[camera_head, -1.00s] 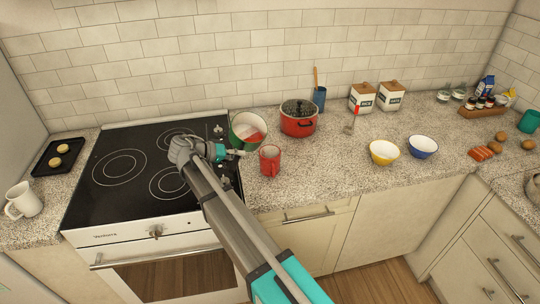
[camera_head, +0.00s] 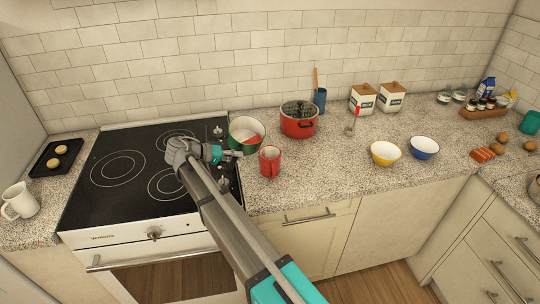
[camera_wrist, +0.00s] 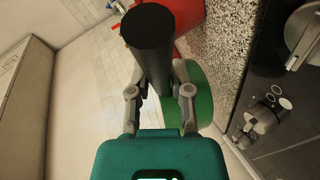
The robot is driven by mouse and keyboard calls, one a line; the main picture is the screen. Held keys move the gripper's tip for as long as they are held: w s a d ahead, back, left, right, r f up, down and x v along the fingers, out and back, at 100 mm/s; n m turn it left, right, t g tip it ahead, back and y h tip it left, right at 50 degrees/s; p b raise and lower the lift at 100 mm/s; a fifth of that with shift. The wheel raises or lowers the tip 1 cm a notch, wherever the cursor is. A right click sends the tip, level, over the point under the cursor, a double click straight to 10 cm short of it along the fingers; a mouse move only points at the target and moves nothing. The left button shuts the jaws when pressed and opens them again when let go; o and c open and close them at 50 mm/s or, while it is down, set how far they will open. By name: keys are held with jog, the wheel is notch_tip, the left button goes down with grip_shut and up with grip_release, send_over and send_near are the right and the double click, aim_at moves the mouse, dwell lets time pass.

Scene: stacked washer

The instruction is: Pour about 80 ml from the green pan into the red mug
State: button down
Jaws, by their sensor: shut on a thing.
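The green pan (camera_head: 234,131) is at the right edge of the stove, with its pale inside and some red showing in the head view. My gripper (camera_head: 233,153) is shut on the pan's dark handle (camera_wrist: 150,40). In the wrist view the green pan (camera_wrist: 201,97) shows behind the fingers. The red mug (camera_head: 269,162) stands upright on the counter, just right of and in front of the pan. I cannot see its contents or any stream between pan and mug. A red surface (camera_wrist: 187,14) shows beyond the handle; I cannot tell whether it is the mug.
A yellow bowl (camera_head: 384,156) and a blue bowl (camera_head: 424,150) are to the right. A white mug (camera_head: 22,202) and a dark tray (camera_head: 45,162) are left of the stove. The counter between mug and bowls is clear.

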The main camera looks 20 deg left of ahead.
jog(key=shift+w+a+r+n+h+b, duration=0.25)
jog(key=shift+a+n+h, duration=0.2)
jog(key=shift+a, duration=0.2)
jog(key=shift+w+a+r+n+h+b, duration=0.25)
jog(key=shift+a+n+h, duration=0.15)
jog(key=shift+a, duration=0.25)
jog(key=shift+w+a+r+n+h+b, duration=0.15)
jog(key=shift+w+a+n+h+b, duration=0.2)
jog(key=shift+a, duration=0.3)
jog(key=shift+s, duration=0.1)
